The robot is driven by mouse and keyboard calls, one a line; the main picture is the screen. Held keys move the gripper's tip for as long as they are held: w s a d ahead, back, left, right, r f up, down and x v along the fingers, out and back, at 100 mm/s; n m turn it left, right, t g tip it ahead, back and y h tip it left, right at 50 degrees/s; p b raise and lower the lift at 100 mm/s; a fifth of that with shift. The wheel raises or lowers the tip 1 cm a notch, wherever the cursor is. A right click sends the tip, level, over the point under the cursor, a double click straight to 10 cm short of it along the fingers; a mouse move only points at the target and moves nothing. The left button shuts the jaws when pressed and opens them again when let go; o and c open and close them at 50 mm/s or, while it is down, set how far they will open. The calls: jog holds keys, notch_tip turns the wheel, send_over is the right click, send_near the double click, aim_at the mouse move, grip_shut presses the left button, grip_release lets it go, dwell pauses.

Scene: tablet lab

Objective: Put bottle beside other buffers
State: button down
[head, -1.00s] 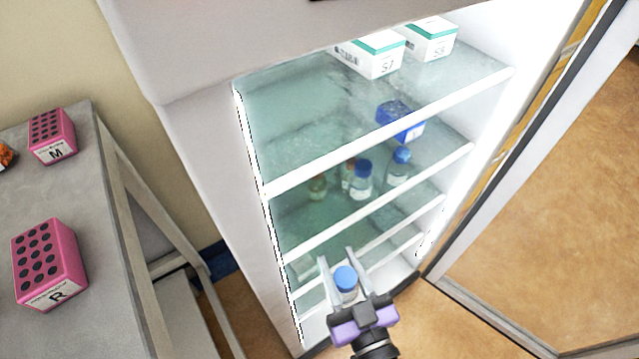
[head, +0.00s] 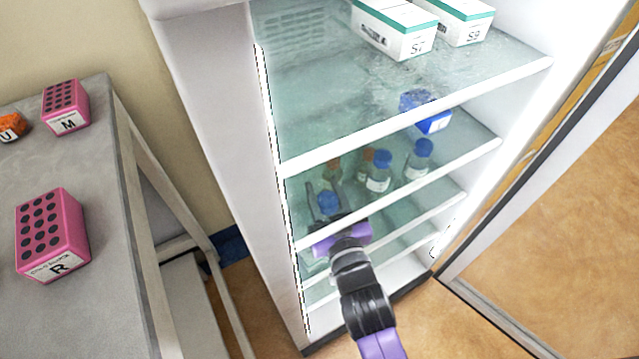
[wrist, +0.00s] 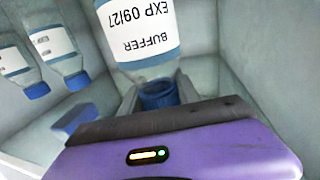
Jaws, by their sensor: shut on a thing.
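My gripper (head: 326,192) is shut on a blue-capped bottle (head: 328,203) inside the open fridge, at the left of a middle shelf. In the wrist view the held bottle (wrist: 145,40) shows a white label reading BUFFER, EXP 09/27, and its blue cap lies close to my gripper's body. Two similar blue-capped bottles stand to its right on that shelf in the head view, a nearer one (head: 379,175) and a farther-right one (head: 418,162). They also show at the left of the wrist view (wrist: 52,42). I cannot tell whether the held bottle touches the shelf.
Small brownish bottles (head: 334,168) stand behind the held one. The shelf edge (head: 400,195) crosses at my gripper; the fridge's left wall is close. Pink racks (head: 52,235) stand on a side table.

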jog(key=w, duration=0.1)
jog(key=w+a+f+b, duration=0.1)
jog(key=w, duration=0.1)
jog(key=shift+a+f+b, duration=0.1)
jog(key=shift+f+b, duration=0.1)
jog(key=shift+b, duration=0.1)
jog(key=shift+f, duration=0.15)
jog(key=c, duration=0.9)
grip_release()
